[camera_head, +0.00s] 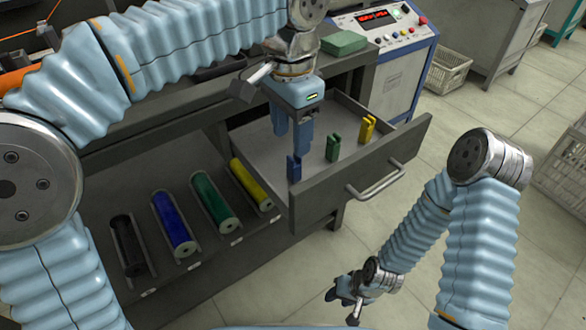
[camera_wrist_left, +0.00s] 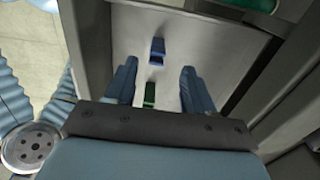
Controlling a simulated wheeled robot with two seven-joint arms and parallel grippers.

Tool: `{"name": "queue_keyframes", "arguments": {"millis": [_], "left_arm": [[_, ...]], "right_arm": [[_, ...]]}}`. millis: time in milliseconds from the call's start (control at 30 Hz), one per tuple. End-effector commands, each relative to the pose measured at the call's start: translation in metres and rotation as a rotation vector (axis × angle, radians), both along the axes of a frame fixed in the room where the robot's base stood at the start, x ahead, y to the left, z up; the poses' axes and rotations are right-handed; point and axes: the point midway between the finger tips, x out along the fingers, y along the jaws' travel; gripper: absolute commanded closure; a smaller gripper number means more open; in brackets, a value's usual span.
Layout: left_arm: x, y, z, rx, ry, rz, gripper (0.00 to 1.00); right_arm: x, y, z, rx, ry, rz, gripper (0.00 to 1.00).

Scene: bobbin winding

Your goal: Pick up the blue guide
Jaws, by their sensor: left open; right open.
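The blue guide (camera_head: 293,168) stands in the open drawer, near its left front corner. In the left wrist view the blue guide (camera_wrist_left: 157,50) shows beyond my fingertips, roughly centred between them. My left gripper (camera_head: 296,148) hangs pointing down over the drawer, just behind the blue guide in the head view. My right gripper (camera_head: 346,296) is open and empty, low over the floor in front of the drawer.
A green guide (camera_head: 333,147) and a yellow guide (camera_head: 367,129) stand in the same drawer, to the right. The drawer front (camera_head: 350,178) and its handle (camera_head: 376,183) jut forward. Black, blue, green and yellow spools lie on the lower shelf (camera_head: 262,240). A control box (camera_head: 400,60) stands behind.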

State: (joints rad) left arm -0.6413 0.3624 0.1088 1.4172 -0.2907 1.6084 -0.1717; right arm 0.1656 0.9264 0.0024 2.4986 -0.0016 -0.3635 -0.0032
Motion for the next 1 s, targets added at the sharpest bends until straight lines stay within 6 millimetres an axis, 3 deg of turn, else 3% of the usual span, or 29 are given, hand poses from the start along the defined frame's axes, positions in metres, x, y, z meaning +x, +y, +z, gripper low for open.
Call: {"name": "queue_keyframes", "arguments": {"millis": [100,333,567,867,1000], "left_arm": [[0.0,0.0,-0.024,0.001,0.0,0.001,0.47],[-0.001,0.0,-0.044,0.001,-0.001,0.001,0.47],[-0.003,-0.001,-0.08,0.002,-0.001,0.003,0.47],[-0.003,-0.002,-0.086,0.0,-0.002,0.003,0.47],[-0.003,-0.002,-0.086,0.0,-0.002,0.002,0.65]], "right_arm": [[0.001,-0.002,-0.008,-0.003,-0.001,-0.004,0.57],[0.002,-0.004,-0.013,-0.005,-0.003,-0.007,0.57],[0.002,-0.005,-0.024,-0.007,-0.003,-0.009,0.57],[0.002,-0.005,-0.024,-0.006,-0.002,-0.009,0.57],[0.002,-0.005,-0.024,-0.006,-0.002,-0.009,0.57]]}}
